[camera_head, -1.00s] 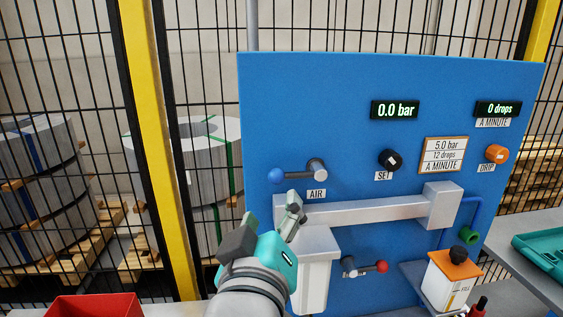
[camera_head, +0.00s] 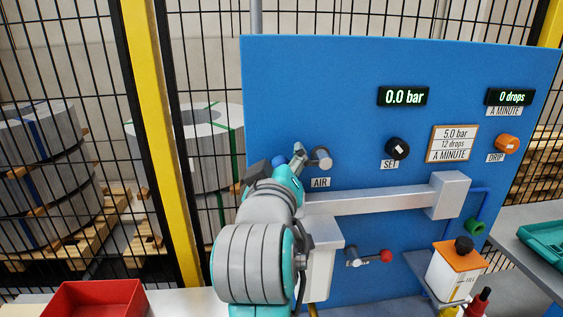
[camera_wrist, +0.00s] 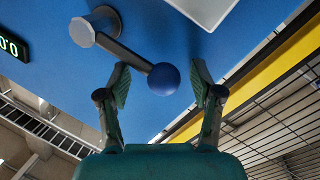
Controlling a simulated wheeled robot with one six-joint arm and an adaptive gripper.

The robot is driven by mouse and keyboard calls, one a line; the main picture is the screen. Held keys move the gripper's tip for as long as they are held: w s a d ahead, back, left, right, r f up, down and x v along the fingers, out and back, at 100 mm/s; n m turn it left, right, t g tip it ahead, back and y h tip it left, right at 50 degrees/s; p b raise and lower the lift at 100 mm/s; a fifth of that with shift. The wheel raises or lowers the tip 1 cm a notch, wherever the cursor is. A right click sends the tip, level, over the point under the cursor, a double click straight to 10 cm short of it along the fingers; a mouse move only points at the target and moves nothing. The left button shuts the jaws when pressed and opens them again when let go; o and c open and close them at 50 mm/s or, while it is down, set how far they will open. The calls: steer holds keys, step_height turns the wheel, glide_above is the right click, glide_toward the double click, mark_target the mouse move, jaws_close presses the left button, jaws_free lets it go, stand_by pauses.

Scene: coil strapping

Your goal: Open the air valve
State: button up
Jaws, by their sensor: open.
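The air valve is a grey lever with a blue ball knob on the blue panel (camera_head: 345,75), above the AIR label (camera_head: 321,183). Its pivot (camera_head: 321,157) shows in the head view, and most of the lever is hidden behind my gripper. In the wrist view the blue knob (camera_wrist: 163,79) lies between my open fingertips, with the lever arm (camera_wrist: 125,52) running to the hex pivot (camera_wrist: 95,27). My gripper (camera_wrist: 160,80) has a gap on both sides of the knob, smaller on the left. The pressure display (camera_head: 403,96) reads 0.0 bar.
A black SET knob (camera_head: 397,149) and an orange DRIP knob (camera_head: 507,144) sit right of the valve. A grey horizontal duct (camera_head: 375,199) runs below it. A red-knobbed lever (camera_head: 370,257) is lower down. A red bin (camera_head: 95,299) stands at lower left.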

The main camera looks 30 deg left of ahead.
steer(key=shift+w, duration=0.1)
jaws_close()
stand_by(0.4)
